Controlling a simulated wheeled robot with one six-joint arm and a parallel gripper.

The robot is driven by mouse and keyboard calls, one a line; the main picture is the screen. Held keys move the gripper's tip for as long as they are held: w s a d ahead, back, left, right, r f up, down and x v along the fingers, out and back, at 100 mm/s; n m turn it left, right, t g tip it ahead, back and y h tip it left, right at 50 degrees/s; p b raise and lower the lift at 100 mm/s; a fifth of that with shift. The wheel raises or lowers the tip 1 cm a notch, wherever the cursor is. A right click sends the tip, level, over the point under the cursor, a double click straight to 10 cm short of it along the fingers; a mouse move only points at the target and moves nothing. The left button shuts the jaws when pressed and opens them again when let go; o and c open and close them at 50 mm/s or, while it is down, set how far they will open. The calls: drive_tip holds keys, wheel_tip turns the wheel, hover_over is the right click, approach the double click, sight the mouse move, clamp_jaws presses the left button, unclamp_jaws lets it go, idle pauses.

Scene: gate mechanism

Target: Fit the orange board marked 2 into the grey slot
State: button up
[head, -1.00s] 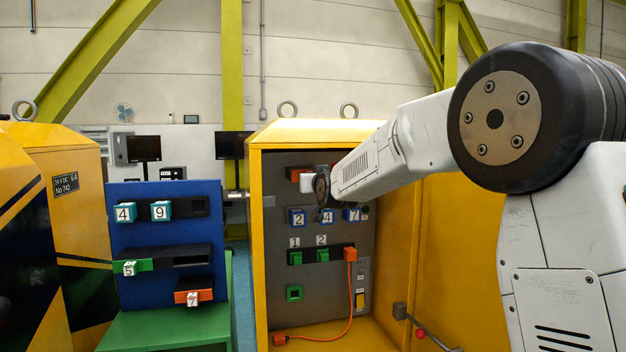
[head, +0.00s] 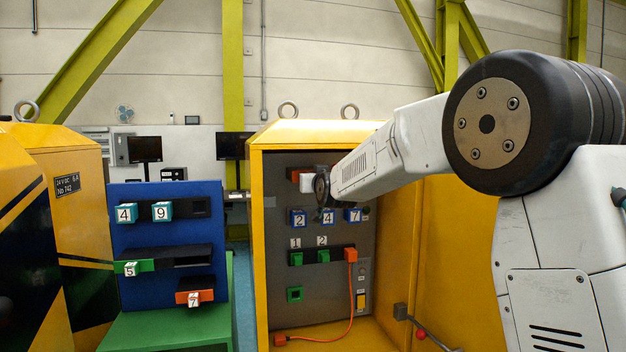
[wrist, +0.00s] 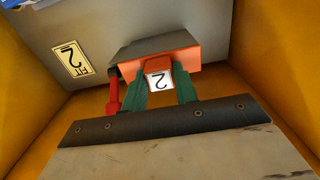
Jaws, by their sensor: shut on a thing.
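The orange board marked 2 (wrist: 187,57) shows in the wrist view, with its white "2" label on an orange handle. My gripper (wrist: 160,84) has its green fingers on either side of that handle, shut on it. The board's orange front lies at the mouth of the grey slot (wrist: 142,45), a dark grey housing on the panel. How deep the board sits inside cannot be told. In the head view my gripper (head: 314,184) is at the upper part of the cabinet panel, partly hidden by my arm, with orange showing beside it.
A "FIT 2" plate (wrist: 73,59) is beside the slot. A red lever-like part (wrist: 112,95) stands close to my fingers. Yellow cabinet walls (head: 257,240) enclose the panel. Blue blocks (head: 298,217) sit below my gripper. A blue rack (head: 150,285) stands at left.

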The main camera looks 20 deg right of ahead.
drive_tip(key=o, duration=1.1)
drive_tip(key=shift+w, duration=0.1)
drive_tip(key=s, duration=0.7)
drive_tip(key=shift+s, duration=0.4)
